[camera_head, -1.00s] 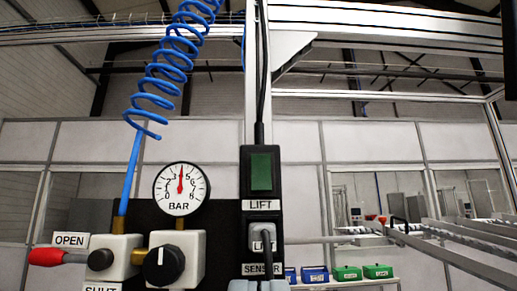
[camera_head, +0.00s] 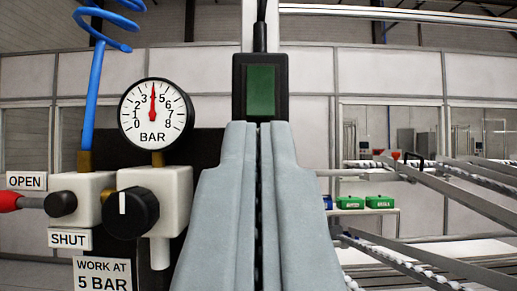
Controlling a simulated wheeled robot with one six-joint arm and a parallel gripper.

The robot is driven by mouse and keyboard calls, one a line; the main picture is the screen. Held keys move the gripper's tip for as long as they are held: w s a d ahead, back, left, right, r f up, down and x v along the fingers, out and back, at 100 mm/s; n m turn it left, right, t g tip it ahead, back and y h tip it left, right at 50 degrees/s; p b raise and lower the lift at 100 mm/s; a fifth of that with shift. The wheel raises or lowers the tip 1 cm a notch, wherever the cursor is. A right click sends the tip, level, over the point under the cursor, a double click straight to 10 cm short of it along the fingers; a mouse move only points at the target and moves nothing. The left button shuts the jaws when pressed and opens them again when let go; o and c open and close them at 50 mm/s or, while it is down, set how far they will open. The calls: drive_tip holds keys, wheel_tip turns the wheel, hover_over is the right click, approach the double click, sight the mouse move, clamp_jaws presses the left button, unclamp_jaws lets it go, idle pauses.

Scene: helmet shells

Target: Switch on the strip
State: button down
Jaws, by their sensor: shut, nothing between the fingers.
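The strip (camera_head: 282,59) is a black upright housing in the middle of the view, with a cable leaving its top. Its green rocker switch (camera_head: 261,89) shows whole near the strip's top end. I cannot tell whether it is lit. My gripper (camera_head: 258,126) is shut and empty, with its grey fingers pointing up the picture. The fingertips appear just below the switch and overlap the strip's lower part. I cannot tell whether they touch it. The strip's sockets, plugs and labels are hidden behind the fingers.
Left of the strip are a pressure gauge (camera_head: 156,114), a black regulator knob (camera_head: 130,212) and a valve with a red handle (camera_head: 10,200). A blue coiled hose (camera_head: 95,85) rises from the valve. Green bins (camera_head: 365,202) and conveyor rails (camera_head: 470,190) lie farther right.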

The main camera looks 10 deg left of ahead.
sight(257, 102)
drive_tip(key=x, duration=0.5)
drive_tip(key=w+f+x, duration=0.1)
drive_tip(key=x, duration=0.1)
drive_tip(key=shift+w+a+r, duration=0.15)
drive_tip(key=shift+w+a, duration=0.05)
drive_tip(key=shift+w, duration=0.1)
drive_tip(key=shift+w+a, duration=0.15)
drive_tip(key=shift+w, duration=0.7)
drive_tip(key=shift+w+a+f, duration=0.1)
drive_tip(key=shift+w+f, duration=0.1)
drive_tip(key=shift+w, duration=0.15)
